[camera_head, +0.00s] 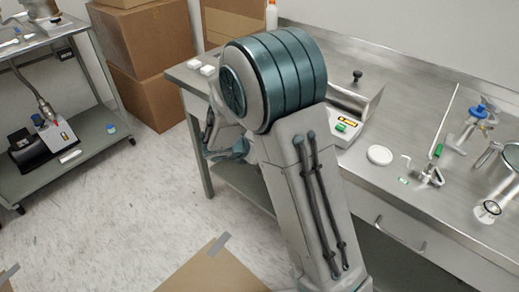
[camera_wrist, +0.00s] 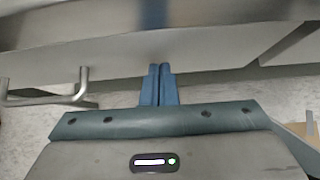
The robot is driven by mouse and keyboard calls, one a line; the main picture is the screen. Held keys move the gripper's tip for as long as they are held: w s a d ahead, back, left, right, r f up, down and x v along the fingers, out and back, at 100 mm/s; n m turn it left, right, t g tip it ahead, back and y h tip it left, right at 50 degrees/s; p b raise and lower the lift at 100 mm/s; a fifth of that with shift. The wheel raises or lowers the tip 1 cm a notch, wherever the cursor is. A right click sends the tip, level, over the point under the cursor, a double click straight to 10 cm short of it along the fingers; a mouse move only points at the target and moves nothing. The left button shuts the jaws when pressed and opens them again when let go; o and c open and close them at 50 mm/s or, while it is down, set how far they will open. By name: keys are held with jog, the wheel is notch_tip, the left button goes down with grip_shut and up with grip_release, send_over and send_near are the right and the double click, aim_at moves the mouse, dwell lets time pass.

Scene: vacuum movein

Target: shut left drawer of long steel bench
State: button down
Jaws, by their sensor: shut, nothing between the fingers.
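The long steel bench (camera_head: 425,98) runs along the right of the head view. A drawer front with a bar handle (camera_head: 400,236) shows right of my arm; the bench front left of it is mostly hidden by my arm. In the wrist view a grey drawer front (camera_wrist: 100,62) spans the upper part, with a bar handle (camera_wrist: 45,97) at the left. My gripper (camera_wrist: 159,68) is shut and empty, its blue fingertips at or close to that front, right of the handle. I cannot tell whether they touch, or how far the drawer stands out.
A lab cart (camera_head: 85,140) with equipment stands at the left. Cardboard boxes (camera_head: 150,50) are stacked behind. An open carton (camera_head: 212,272) lies low in front. Bench-top items include a balance (camera_head: 350,110), a white lid (camera_head: 380,155) and a clamp (camera_head: 428,172). Floor is clear between cart and bench.

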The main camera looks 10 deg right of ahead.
jog(key=a+f+p+v, duration=0.1)
jog(key=v, duration=1.1)
jog(key=shift+s+a+p, duration=0.3)
jog(key=shift+s+a, duration=0.1)
jog(key=shift+s, duration=0.15)
jog(key=s+d+r+m+g+y+p, duration=0.1)
jog(key=s+d+r+m+y+p, duration=0.2)
jog(key=s+r+m, duration=0.6)
jog(key=s+d+r+m+g+y+p, duration=0.2)
jog(key=s+d+r+m+y+p, duration=0.2)
jog(key=m, duration=1.2)
jog(key=s+d+r+p, duration=0.3)
jog(key=s+d+r, duration=0.1)
jog(key=s, duration=0.2)
jog(key=shift+d+r+m+y, duration=0.3)
jog(key=shift+d+r+m, duration=0.05)
jog(key=shift+r+m, duration=0.05)
jog(key=shift+s, duration=0.1)
